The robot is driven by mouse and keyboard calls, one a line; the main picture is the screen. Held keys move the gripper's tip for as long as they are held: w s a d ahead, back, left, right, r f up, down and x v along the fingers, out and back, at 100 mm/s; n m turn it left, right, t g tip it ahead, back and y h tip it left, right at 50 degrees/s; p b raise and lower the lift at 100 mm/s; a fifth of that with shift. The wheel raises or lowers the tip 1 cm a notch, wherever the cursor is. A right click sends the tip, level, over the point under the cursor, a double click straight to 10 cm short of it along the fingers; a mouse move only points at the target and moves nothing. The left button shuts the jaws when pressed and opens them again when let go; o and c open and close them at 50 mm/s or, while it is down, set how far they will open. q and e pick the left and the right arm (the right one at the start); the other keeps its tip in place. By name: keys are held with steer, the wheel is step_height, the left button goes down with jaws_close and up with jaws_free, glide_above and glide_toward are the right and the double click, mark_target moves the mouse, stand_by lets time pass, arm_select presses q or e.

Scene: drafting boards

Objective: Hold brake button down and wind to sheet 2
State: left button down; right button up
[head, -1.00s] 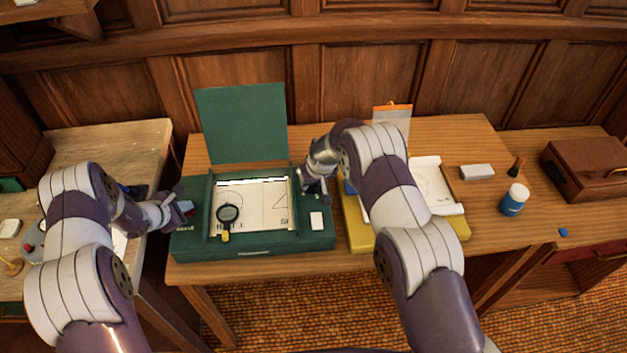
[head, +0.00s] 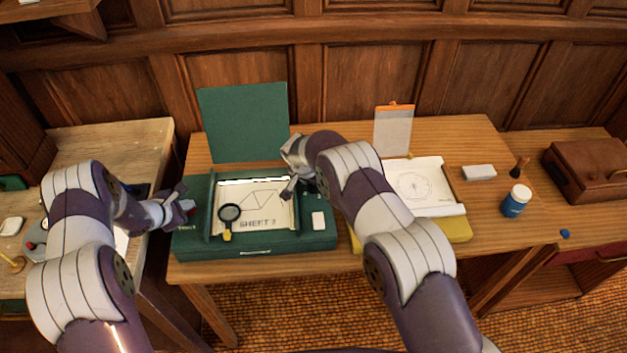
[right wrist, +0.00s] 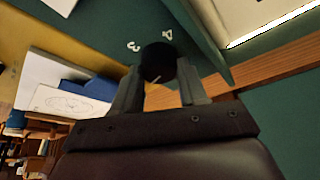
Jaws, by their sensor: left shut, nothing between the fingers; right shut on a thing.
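The green drafting board (head: 290,243) lies on the wooden table with its lid raised behind it. Its paper sheet (head: 258,206) shows an angular line drawing and a "SHEET" label whose number I cannot read surely. My right gripper (head: 291,190) is at the board's right side, shut on a black round knob (right wrist: 157,63); white numerals show beside the knob in the right wrist view. My left gripper (head: 188,205) is shut and empty at the board's left end. The brake button is not clearly visible; the left fingertips may cover it.
A yellow board (head: 459,229) with a paper drawing is to the right, partly behind my right arm. A white block (head: 478,172) and blue bottle (head: 516,201) stand farther right.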

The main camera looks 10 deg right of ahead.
arm_select(q)
steer(key=shift+f, duration=0.1)
arm_select(e)
steer(key=shift+m, duration=0.5)
steer(key=o, duration=1)
steer(key=shift+o, duration=0.2)
steer(key=v, duration=1.2)
steer(key=shift+a, duration=0.25)
steer(key=shift+w, duration=0.15)
arm_select(q)
steer(key=shift+r+p, duration=0.4)
steer(key=shift+r, duration=0.65)
arm_select(e)
steer(key=shift+r, duration=0.4)
